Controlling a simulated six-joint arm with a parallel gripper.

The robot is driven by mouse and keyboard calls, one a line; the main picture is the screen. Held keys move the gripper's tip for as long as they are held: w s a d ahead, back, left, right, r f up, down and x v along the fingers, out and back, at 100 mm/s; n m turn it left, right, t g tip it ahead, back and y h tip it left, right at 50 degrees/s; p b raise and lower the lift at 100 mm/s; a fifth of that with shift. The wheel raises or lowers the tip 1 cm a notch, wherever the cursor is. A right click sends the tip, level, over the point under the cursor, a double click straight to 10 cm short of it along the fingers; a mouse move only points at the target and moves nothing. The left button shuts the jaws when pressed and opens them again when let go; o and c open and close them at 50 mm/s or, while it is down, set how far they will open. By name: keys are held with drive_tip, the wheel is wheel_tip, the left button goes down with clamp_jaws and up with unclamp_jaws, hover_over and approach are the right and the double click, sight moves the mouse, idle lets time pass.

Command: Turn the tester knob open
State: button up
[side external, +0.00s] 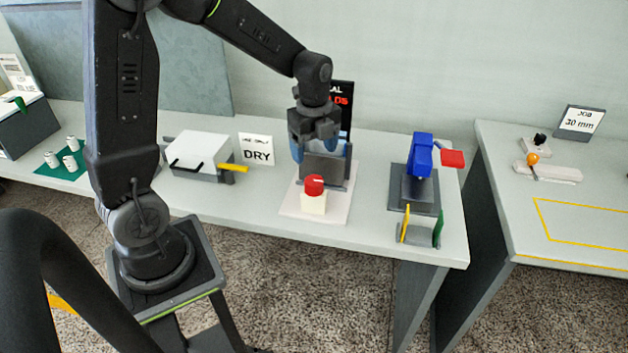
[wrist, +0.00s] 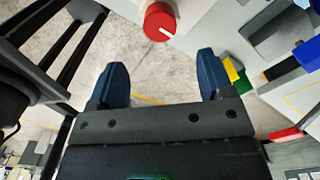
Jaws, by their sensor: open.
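The red tester knob (side external: 314,184) sits on a small white block (side external: 313,204) at the front of the tester's pale base plate (side external: 340,206). A white mark shows on its top. In the wrist view the knob (wrist: 157,22) is at the top, beyond the fingertips, its mark slanting. My gripper (side external: 314,147) is above and behind the knob, over the grey tester body (side external: 325,168). In the wrist view its blue fingers (wrist: 162,66) are spread wide with nothing between them. The gripper is apart from the knob and partly hides the tester and its dark display (side external: 345,100).
A blue and grey device (side external: 421,155) with a red block (side external: 453,159) stands to the right. A white-lidded dryer box (side external: 200,150) and a DRY sign (side external: 257,150) are left. A second table (side external: 495,200) lies beyond a gap.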

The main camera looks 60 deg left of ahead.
sight(314, 180)
wheel_tip(314, 180, down, 9)
drive_tip(key=shift+f, duration=0.2)
idle(0.3)
drive_tip(key=c, duration=0.9)
